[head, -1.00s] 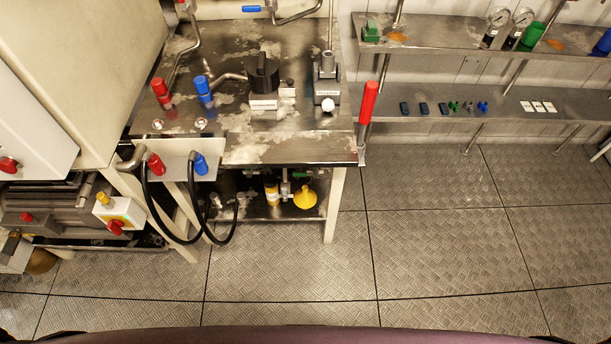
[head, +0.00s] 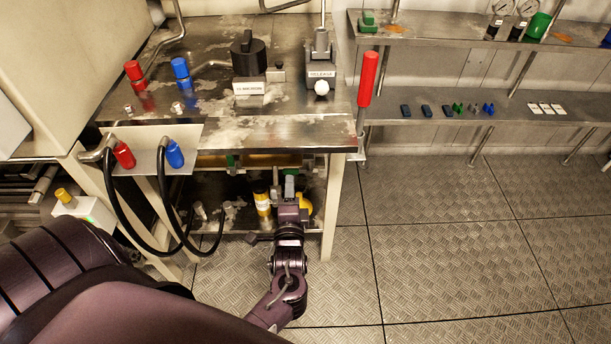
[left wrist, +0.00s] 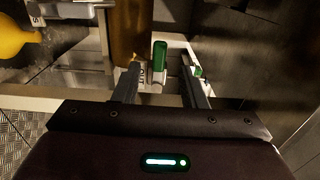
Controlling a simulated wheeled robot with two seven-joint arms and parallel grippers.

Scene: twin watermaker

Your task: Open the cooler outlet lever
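A green lever handle (left wrist: 160,55) stands upright in the left wrist view, in front of a pale plate with partly hidden lettering. I take it for the cooler outlet lever, but the label is not readable. My left gripper (left wrist: 160,68) is open, with one finger on each side of the green handle and a gap to both; contact is not visible. In the head view my left gripper (head: 289,184) reaches under the workbench, and its fingers hide the lever there. A second small green part (left wrist: 197,72) shows by the right finger. My right gripper is not in view.
The bench top (head: 270,135) overhangs the gripper. Black hoses (head: 118,205) hang left of it. The floor (head: 450,240) at right is clear.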

